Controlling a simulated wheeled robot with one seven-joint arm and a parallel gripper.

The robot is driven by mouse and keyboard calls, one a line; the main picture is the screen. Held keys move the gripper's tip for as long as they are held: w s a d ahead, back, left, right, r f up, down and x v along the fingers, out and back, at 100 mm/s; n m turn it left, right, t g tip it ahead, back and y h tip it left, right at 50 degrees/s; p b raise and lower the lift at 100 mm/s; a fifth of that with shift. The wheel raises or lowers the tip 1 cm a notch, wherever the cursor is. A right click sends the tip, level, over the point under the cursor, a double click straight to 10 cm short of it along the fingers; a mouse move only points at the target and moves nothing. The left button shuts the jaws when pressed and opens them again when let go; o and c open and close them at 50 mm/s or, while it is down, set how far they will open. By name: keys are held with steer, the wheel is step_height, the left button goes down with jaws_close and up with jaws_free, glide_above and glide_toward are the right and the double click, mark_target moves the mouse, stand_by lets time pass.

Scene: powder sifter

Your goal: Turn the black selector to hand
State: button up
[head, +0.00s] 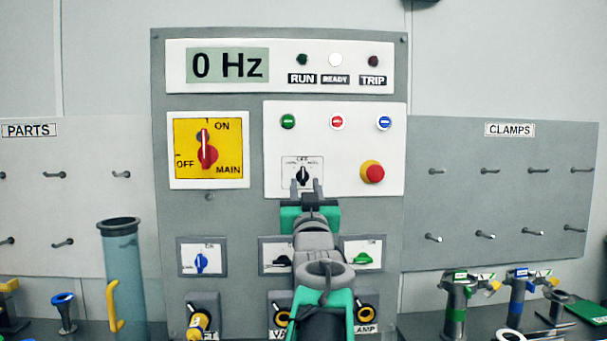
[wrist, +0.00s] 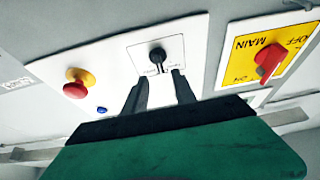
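The black selector (head: 303,175) is a small knob on a white plate in the lower left part of the white control panel. Its plate lettering is too small to read. In the wrist view the selector (wrist: 157,56) stands just beyond my fingertips, with its pointer between them in the picture. My gripper (head: 304,184) is in front of the selector, and its two dark fingers are apart. The wrist view also shows the open fingers of my gripper (wrist: 158,78), with nothing held between them. I cannot tell how large the gap to the knob is.
A red emergency button (head: 372,172) sits right of the selector. Green, red and blue buttons are above. A red main switch (head: 207,150) is on a yellow plate at left. The display (head: 228,65) reads 0 Hz. A clear cylinder (head: 122,275) stands at lower left.

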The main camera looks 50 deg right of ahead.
mark_target(303, 174)
steer(key=p+x, duration=0.1)
steer(key=x, duration=0.4)
steer(key=shift+w+d+p, duration=0.15)
steer(key=shift+w+p, duration=0.05)
steer(key=shift+p, duration=0.2)
steer(key=shift+c, duration=0.2)
jaws_close()
